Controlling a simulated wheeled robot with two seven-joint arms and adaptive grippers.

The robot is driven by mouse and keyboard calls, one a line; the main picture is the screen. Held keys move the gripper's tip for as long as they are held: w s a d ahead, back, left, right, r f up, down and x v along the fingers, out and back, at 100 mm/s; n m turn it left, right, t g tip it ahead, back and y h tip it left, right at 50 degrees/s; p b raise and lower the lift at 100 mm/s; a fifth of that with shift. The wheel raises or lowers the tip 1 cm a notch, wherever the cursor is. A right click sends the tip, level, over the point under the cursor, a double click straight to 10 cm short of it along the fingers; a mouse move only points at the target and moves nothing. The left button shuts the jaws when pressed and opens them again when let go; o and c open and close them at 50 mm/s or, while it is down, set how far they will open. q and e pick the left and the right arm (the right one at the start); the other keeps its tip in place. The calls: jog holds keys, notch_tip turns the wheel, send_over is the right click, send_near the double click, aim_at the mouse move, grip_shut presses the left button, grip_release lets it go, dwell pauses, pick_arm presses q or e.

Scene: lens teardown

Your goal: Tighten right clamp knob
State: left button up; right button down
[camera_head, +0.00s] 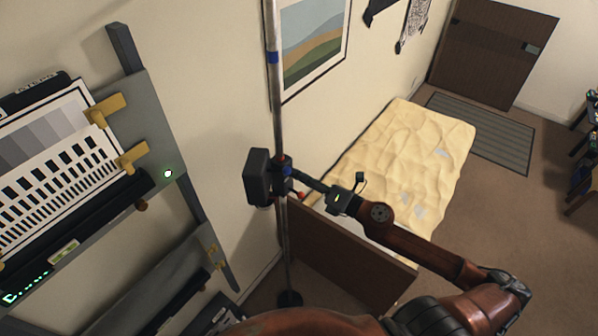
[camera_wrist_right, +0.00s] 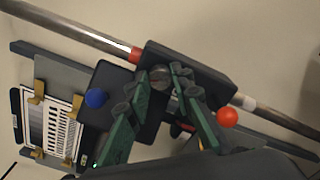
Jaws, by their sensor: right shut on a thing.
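A dark clamp block (camera_head: 259,177) sits on the upright metal pole (camera_head: 277,110), with small red and blue parts beside it. In the wrist view the black clamp (camera_wrist_right: 205,72) spans the pole, with a blue knob (camera_wrist_right: 96,98) on the left and an orange-red knob (camera_wrist_right: 228,117) on the right. My right gripper (camera_head: 300,178) reaches the clamp from the right. Its green fingers (camera_wrist_right: 167,77) converge at the clamp, shut on what looks like a grey clamp knob; the fingers largely hide the contact. My left gripper is not in view.
A test-chart board (camera_head: 60,140) with yellow clips stands on a grey frame at the left. A bed (camera_head: 400,155) with a brown footboard (camera_head: 350,255) lies beyond the pole. A picture (camera_head: 312,40) hangs on the wall behind.

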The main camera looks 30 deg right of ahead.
jog(key=m+p, duration=0.2)
jog(key=m, duration=0.2)
jog(key=shift+m, duration=0.4)
jog(key=shift+p, duration=0.3)
jog(key=c, duration=1.7)
grip_release()
jog(key=shift+d, duration=0.1)
jog(key=shift+s+f, duration=0.1)
jog(key=v, duration=1.2)
